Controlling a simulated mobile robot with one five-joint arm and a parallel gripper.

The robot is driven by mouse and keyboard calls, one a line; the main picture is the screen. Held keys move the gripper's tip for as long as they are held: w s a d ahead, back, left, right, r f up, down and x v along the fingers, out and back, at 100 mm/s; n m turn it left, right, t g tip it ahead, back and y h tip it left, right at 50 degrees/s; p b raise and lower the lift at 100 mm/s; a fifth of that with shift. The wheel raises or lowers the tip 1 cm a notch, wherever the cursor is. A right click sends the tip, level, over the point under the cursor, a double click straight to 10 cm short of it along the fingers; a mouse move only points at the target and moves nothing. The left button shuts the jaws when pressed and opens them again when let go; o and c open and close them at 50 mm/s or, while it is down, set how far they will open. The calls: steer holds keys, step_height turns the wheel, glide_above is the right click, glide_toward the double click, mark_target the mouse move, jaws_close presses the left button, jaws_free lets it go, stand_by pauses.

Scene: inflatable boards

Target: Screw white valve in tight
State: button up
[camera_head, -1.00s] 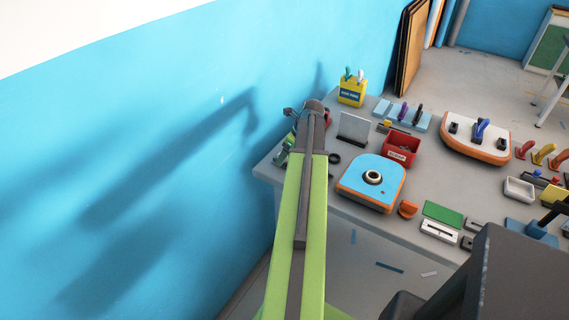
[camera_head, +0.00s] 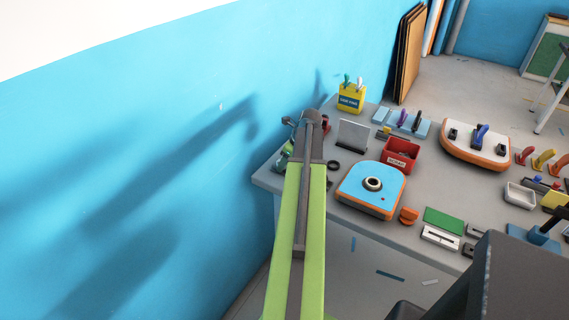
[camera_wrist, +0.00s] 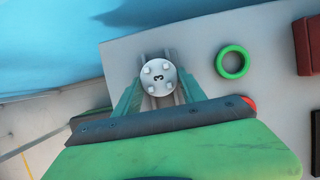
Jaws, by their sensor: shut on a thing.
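A white round cap marked 3 with several pale studs (camera_wrist: 160,77), which looks like the white valve, sits between my gripper's fingers in the wrist view. My gripper (camera_wrist: 158,90) is shut on it, with one teal finger at each side. Below the cap, a grey ribbed part shows. In the head view my arm hides most of the gripper and the valve, at the table's left end by the wall. A blue board with an orange edge (camera_head: 356,190) lies right of the arm, with a pale dark-centred ring fitting on top.
A green ring (camera_wrist: 232,62) lies right of the gripper. On the grey table (camera_head: 331,228) stand a red bin (camera_head: 399,158), a yellow tool cup (camera_head: 351,98), an upright grey plate (camera_head: 352,136) and a white-topped orange board (camera_head: 462,146). The blue wall (camera_head: 190,150) is close on the left.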

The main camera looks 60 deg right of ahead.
steer(key=shift+r+p, duration=0.6)
steer(key=shift+r, duration=0.05)
step_height(320, 180, up, 4)
steer(key=p, duration=0.4)
steer(key=s+d+r+p, duration=0.5)
steer(key=s+d, duration=0.1)
steer(key=s, duration=0.4)
steer(key=shift+d+r+p, duration=0.15)
steer(key=shift+r+p, duration=0.2)
